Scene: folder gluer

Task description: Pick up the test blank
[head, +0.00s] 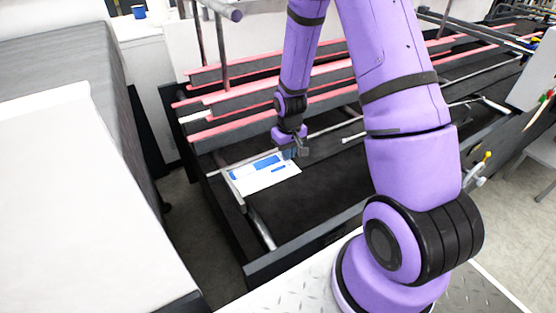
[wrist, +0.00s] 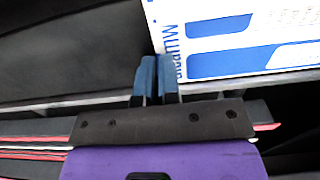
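The test blank (head: 265,177) is a flat white sheet with blue printed panels. In the head view it lies at the left end of the machine's dark bed. In the wrist view the blank (wrist: 270,62) fills the upper right, its left edge running down to my fingertips. My gripper (head: 290,154) is at the blank's far right corner. In the wrist view the blue fingers of my gripper (wrist: 157,72) are close together, with a narrow gap between them. The right finger overlaps the blank's edge in the picture. I cannot tell whether the blank is between the tips.
The folder gluer has red-edged rails (head: 260,103) behind the blank and a dark side frame (head: 300,250) in front. A metal bar (head: 250,212) crosses the bed's left end. A large white-topped unit (head: 75,200) stands to the left. A blue mug (head: 138,12) is far back.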

